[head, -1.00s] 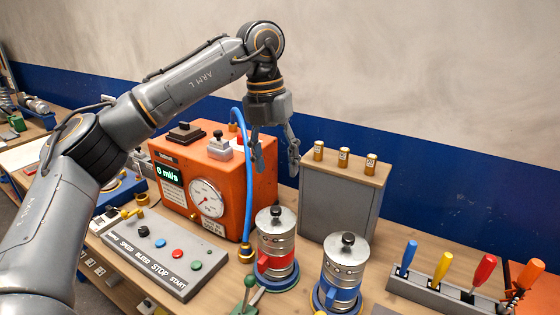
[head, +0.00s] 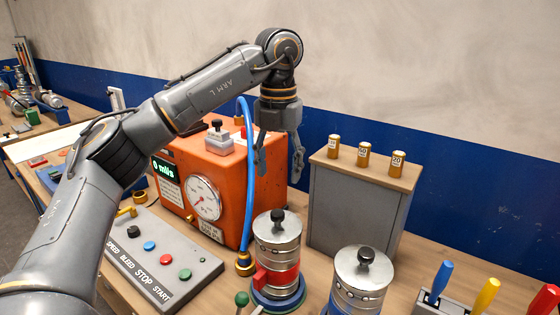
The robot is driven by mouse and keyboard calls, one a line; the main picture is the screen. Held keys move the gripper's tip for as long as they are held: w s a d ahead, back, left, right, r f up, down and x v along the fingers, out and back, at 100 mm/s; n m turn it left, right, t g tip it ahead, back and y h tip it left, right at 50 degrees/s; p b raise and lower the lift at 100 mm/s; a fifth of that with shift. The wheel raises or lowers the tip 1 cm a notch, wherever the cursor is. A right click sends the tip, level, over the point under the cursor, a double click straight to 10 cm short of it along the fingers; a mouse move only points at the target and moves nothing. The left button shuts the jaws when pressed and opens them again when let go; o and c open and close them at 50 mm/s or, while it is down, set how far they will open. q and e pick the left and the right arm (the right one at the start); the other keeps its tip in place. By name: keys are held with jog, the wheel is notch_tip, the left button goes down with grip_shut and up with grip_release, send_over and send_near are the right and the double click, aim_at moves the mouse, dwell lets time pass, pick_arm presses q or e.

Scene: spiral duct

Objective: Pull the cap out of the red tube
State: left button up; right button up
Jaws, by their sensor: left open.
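The red tube (head: 284,278) is an upright metal cylinder with a red band, standing in a dark blue ring base on the bench. Its metal cap (head: 277,230) sits on top and carries a black knob (head: 278,215). My left gripper (head: 280,172) hangs from above with its fingers apart and pointing down. It is empty, and in the picture it appears above the knob, with a gap between them. How far it is in depth from the tube is hard to tell. My right gripper is not in view.
A similar blue-banded tube (head: 349,298) stands to the right. An orange box with a gauge (head: 220,190) and a blue hose (head: 249,180) stand behind left. A grey cabinet (head: 350,210) with brass weights is behind right. A button panel (head: 160,260) lies left; screwdrivers are at right.

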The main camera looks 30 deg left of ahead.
aim_at(278, 212)
pick_arm(q)
jog(key=f+p, duration=0.2)
jog(key=f, duration=0.8)
jog(key=shift+s+f, duration=0.15)
jog(key=shift+s, duration=0.05)
jog(key=shift+f+p, duration=0.35)
jog(key=shift+f, duration=0.3)
grip_shut()
jog(key=shift+r+p, duration=0.95)
jog(key=shift+r, duration=0.7)
jog(key=shift+r+p, duration=0.8)
jog(key=shift+r, duration=0.85)
